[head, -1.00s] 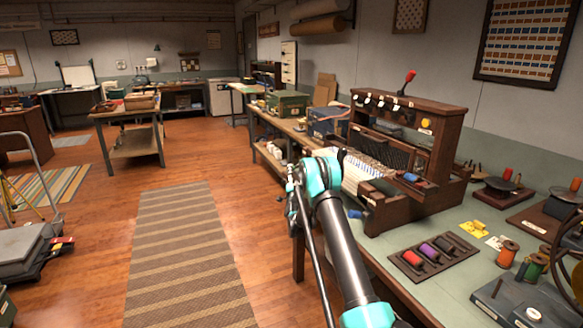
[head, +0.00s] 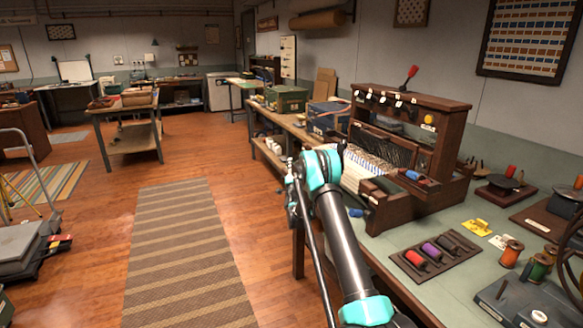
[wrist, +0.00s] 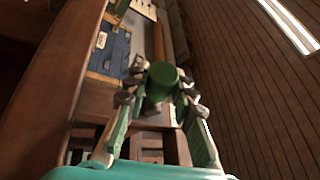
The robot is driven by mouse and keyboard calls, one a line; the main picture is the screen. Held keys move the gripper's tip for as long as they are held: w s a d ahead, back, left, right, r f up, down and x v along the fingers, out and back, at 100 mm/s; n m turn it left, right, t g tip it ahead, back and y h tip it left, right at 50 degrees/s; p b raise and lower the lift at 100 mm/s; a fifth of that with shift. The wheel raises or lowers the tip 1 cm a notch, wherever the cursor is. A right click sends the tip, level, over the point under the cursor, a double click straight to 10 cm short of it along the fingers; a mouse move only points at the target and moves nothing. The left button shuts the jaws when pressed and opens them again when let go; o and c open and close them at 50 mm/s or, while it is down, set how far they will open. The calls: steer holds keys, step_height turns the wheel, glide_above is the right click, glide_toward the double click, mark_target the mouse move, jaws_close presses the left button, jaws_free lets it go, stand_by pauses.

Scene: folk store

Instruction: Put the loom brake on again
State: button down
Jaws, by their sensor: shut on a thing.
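The loom (head: 445,150) is a brown wooden frame with pale warp threads, standing on the long workbench. A red-tipped lever (head: 411,72) stands tilted on its top. A blue handle (head: 356,212) shows low at its front. In the wrist view, my gripper (wrist: 159,88) is shut on a green cylindrical knob (wrist: 163,74), with its dark fingertips on either side. A dark shaft shows just below the knob. I cannot tell whether the knob is the brake's handle. My gripper is hidden behind my arm in the head view.
A dark tray of colored spools (head: 435,250) lies on the bench in front of the loom. A blue case (head: 328,117) and a green box (head: 287,98) stand farther along it.

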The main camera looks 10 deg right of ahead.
steer(key=shift+r, duration=0.1)
stand_by(0.4)
steer(key=m, duration=0.1)
steer(key=m+g+h, duration=0.1)
steer(key=shift+s+a+r+m, duration=0.1)
steer(key=shift+a+r+m, duration=0.2)
steer(key=shift+r, duration=0.1)
steer(key=r+m, duration=0.1)
steer(key=m+g, duration=0.1)
steer(key=m, duration=0.1)
steer(key=shift+r+m+g+h, duration=0.3)
steer(key=shift+r+h, duration=0.1)
steer(key=shift+d+r+m+g, duration=0.15)
steer(key=shift+r+m+g, duration=0.4)
steer(key=shift+m, duration=0.5)
steer(key=shift+d+r+m+g, duration=0.15)
steer(key=shift+r+m+g, duration=0.4)
steer(key=shift+m, duration=0.5)
steer(key=c, duration=1.3)
jaws_free()
steer(key=shift+o, duration=0.2)
